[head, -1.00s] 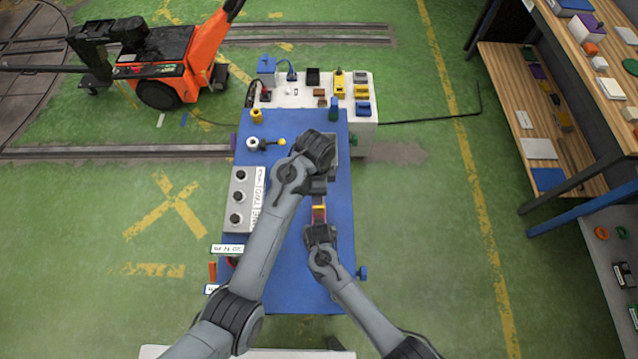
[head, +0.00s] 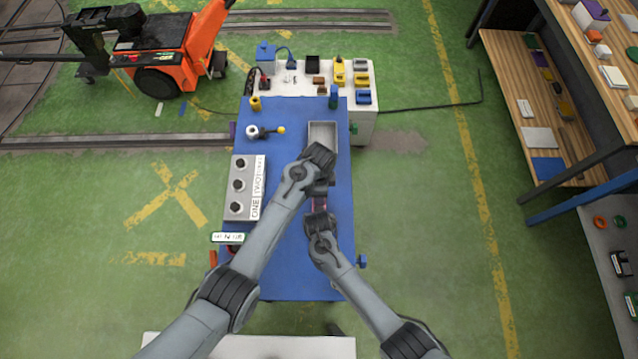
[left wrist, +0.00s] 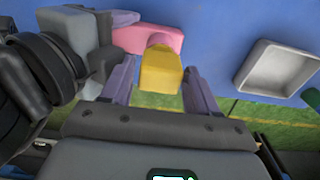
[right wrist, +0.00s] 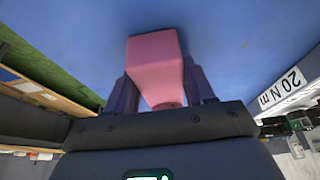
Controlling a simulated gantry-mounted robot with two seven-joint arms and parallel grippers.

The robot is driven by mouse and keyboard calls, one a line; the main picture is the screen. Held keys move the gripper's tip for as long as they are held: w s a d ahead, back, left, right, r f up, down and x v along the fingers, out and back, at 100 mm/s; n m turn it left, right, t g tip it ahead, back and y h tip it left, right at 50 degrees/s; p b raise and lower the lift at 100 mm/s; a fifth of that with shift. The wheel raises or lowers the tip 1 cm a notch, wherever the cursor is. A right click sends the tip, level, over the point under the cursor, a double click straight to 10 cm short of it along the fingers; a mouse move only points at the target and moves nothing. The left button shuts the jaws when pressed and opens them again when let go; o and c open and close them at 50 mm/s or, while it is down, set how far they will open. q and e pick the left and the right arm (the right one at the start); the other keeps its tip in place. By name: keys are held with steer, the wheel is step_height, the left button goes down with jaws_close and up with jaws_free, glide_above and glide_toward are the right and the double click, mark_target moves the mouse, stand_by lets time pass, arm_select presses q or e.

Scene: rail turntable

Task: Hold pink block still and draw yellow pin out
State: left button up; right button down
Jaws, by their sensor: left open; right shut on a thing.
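The pink block (right wrist: 158,62) is between the fingers of my right gripper (right wrist: 162,92), which is shut on it above the blue table. The yellow pin (left wrist: 161,70) sticks out of the pink block toward my left gripper (left wrist: 158,85). The left gripper is open, with one finger on each side of the pin's yellow head. In the head view the left gripper hides the pin.
A grey open tray (head: 322,130) stands on the blue table (head: 275,270), beyond my left gripper. A grey box with several black knobs (head: 247,190) is at the table's left.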

arm_select(q)
steer(key=shift+f, duration=0.4)
steer(key=shift+r, duration=0.1)
steer(key=c, duration=0.8)
